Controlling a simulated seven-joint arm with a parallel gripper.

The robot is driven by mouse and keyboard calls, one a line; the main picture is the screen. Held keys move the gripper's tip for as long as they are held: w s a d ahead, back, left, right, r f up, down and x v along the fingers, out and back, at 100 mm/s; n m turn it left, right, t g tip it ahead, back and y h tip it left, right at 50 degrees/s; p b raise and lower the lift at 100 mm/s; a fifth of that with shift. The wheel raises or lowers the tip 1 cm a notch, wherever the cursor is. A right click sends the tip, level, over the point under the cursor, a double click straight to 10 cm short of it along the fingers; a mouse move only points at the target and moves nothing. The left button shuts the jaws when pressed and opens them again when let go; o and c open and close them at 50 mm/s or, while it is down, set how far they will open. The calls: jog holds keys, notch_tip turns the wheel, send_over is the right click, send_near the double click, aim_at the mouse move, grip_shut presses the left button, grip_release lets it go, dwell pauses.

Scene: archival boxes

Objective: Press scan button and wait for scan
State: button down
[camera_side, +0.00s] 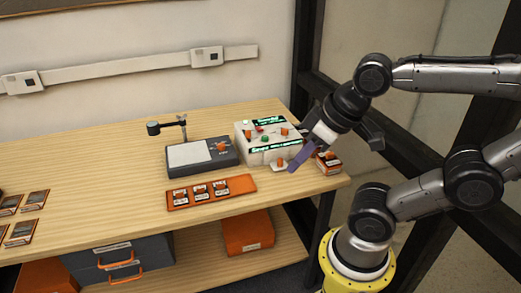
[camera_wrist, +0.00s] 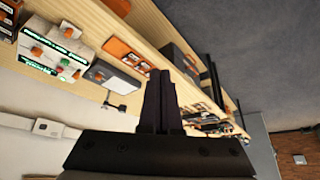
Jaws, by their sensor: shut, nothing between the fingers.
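A white control box (camera_side: 246,143) with green-lit displays and red, green and orange buttons stands at the right of the bench. It also shows at upper left in the wrist view (camera_wrist: 72,70). To its left is a dark scanner (camera_side: 228,157) with a pale plate, an orange button (camera_side: 221,146) and a small head on a post (camera_side: 154,128). I cannot tell which button is the scan button. My gripper (camera_side: 292,170) is shut and empty, its purple fingers slanting down by the control box's right front corner. In the wrist view the fingers (camera_wrist: 160,75) point over the bench; contact is unclear.
An orange tray (camera_side: 248,185) with three small items lies before the scanner. Orange-and-dark boxes (camera_side: 328,163) sit right of my gripper. Several dark cartridges (camera_side: 22,233) lie at far left. Between them the wooden bench (camera_side: 100,190) is clear.

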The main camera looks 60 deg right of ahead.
jog(key=w+a+r+n+t+y, duration=0.1)
jog(key=w+a+r, duration=0.15)
jog(key=w, duration=0.25)
jog(key=w+a+r+t+y, duration=0.1)
jog(key=w+r+y, duration=0.1)
jog(key=w+r, duration=0.3)
jog(key=w+d+f+m+t+h, duration=0.1)
jog(key=w+d+m+t, duration=0.15)
jog(key=w+d, duration=0.85)
jog(key=w+d+f+m+h, duration=0.1)
jog(key=w+d+f+m, duration=0.15)
jog(key=d, duration=0.35)
jog(key=w+d+f+m+h, duration=0.1)
jog(key=w+d+f+m, duration=0.15)
jog(key=d, duration=0.35)
jog(key=s+d+f+m, duration=0.2)
jog(key=d+f, duration=0.1)
jog(key=d, duration=0.3)
jog(key=s+d+f+m+g+h, duration=0.1)
jog(key=s+d+f+m, duration=0.1)
jog(key=s+d+f, duration=0.1)
jog(key=d+f, duration=0.1)
jog(key=d, duration=0.1)
jog(key=shift+d+f, duration=0.2)
jog(key=shift+d, duration=0.2)
